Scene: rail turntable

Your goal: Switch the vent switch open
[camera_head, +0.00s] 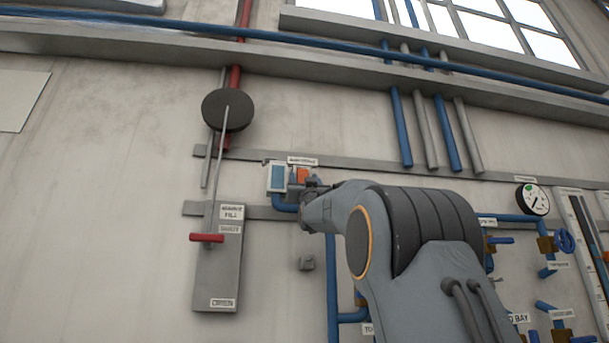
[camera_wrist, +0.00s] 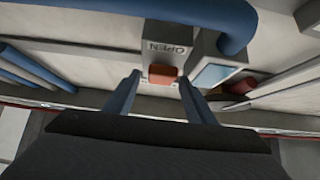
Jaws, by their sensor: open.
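A small grey switch box (camera_wrist: 166,37) with an orange-red rocker (camera_wrist: 162,74) fills the upper middle of the wrist view. The word OPEN shows upside down on it beside the rocker. In the head view the orange rocker (camera_head: 302,174) is on the wall under a white label too small to read. My gripper (camera_wrist: 159,80) is open and empty, with its two blue-grey fingers on either side of the rocker in the picture. I cannot tell whether a finger touches it. In the head view my gripper (camera_head: 313,187) is just below and right of the rocker, partly covering the box.
A box with a light blue face (camera_head: 277,178) sits close left of the rocker, with a blue pipe below. Farther left is a grey panel with a red-handled lever (camera_head: 207,238). Valves and a round gauge (camera_head: 532,199) are at right.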

